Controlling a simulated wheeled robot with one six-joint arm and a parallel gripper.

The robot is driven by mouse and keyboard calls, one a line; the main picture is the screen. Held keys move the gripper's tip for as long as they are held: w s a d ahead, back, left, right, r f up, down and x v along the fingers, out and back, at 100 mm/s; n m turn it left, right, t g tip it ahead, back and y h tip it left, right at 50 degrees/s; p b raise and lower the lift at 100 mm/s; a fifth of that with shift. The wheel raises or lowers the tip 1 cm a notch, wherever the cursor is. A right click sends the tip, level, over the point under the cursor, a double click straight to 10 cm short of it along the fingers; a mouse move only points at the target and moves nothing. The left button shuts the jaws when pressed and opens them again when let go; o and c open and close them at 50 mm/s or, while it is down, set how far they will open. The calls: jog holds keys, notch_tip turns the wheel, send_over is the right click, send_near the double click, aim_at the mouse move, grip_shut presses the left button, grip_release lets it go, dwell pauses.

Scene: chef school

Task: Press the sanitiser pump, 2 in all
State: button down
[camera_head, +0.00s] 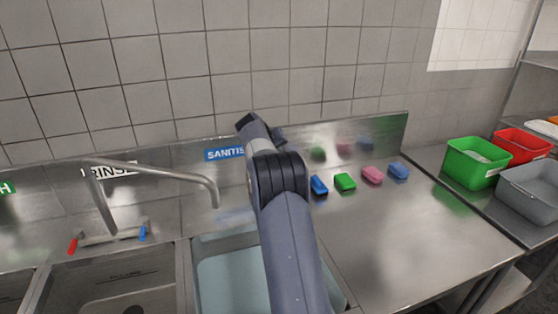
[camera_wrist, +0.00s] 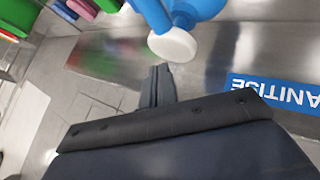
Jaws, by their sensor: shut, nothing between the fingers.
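The sanitiser pump shows at the top of the wrist view as a blue body (camera_wrist: 198,8) with a round white top (camera_wrist: 172,45). That view is turned over, with the sign lettering upside down. My gripper (camera_wrist: 160,70) is shut and empty, its fingertips close beside the white top. I cannot tell whether they touch it. In the head view my arm reaches up over the sink toward the back wall and hides the pump. The fingertips cannot be made out there.
A blue SANITISE sign (camera_wrist: 275,92) is on the steel splashback. Blue, green and pink blocks (camera_head: 345,182) lie right of my arm. A tap (camera_head: 150,172) arches over the sinks at left. Green (camera_head: 475,165), red (camera_head: 520,145) and grey (camera_head: 530,188) bins stand at right.

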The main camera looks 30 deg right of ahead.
jog(key=shift+f, duration=0.15)
jog(key=shift+f, duration=0.3)
jog(key=shift+f+b, duration=1.05)
jog(key=shift+f, duration=0.05)
dwell(0.8)
dwell(0.3)
jog(key=shift+r+p, duration=1.15)
jog(key=shift+r, duration=0.35)
jog(key=shift+r+p, duration=1.6)
jog(key=shift+r, duration=0.95)
